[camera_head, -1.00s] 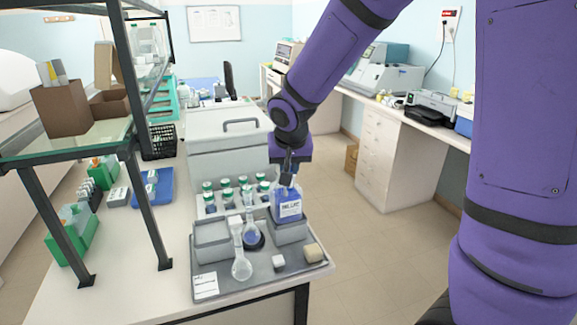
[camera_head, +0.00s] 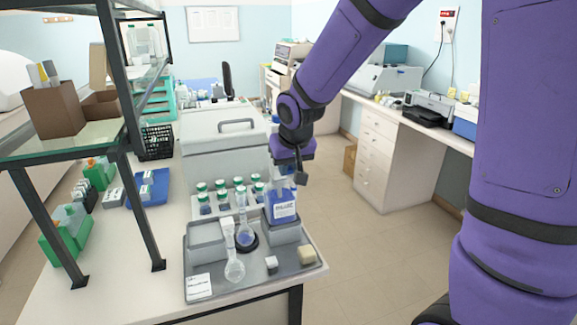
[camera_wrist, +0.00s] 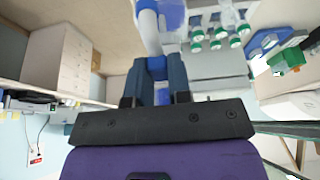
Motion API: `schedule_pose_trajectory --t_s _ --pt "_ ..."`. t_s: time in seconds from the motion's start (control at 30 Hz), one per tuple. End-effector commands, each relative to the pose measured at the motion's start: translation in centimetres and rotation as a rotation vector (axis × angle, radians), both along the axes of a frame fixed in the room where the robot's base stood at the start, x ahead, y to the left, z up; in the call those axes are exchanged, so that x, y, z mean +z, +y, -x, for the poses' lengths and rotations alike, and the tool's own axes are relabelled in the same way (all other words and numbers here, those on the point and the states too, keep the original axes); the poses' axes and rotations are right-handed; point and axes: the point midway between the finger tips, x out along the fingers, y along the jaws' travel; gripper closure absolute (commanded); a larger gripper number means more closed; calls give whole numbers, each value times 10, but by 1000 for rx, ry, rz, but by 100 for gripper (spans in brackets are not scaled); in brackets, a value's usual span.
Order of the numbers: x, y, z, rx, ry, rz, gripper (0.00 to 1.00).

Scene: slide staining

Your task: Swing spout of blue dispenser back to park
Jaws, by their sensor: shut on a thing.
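The blue dispenser (camera_head: 282,210), a bottle with blue liquid and a white label, stands on the grey raised block at the right of the tray. My gripper (camera_head: 301,178) is beside its top, on the right. In the wrist view my gripper (camera_wrist: 157,82) is shut on a blue part at the dispenser's top, which I take to be the spout (camera_wrist: 157,66). The bottle (camera_wrist: 172,15) shows beyond the fingers. The spout's exact angle is hard to make out in the head view.
The grey tray (camera_head: 210,268) also holds two flasks (camera_head: 235,268), one with blue liquid, and small blocks. Several green-capped bottles (camera_head: 220,188) stand behind, before a white lidded box (camera_head: 225,140). A shelf frame (camera_head: 140,205) stands left. Open floor lies right.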

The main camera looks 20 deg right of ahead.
Motion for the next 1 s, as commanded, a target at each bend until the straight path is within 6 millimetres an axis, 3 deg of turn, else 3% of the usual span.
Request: schedule_pose_trajectory --t_s 0.07,0.1,0.2,0.57,1.0 --pt "0 0 0 1 0 0 100" --pt "0 0 0 1 0 0 75" --pt "0 0 0 1 0 0 55" --pt "4 0 1 -1 -1 0 55" --pt "68 2 27 -1 -5 0 55"
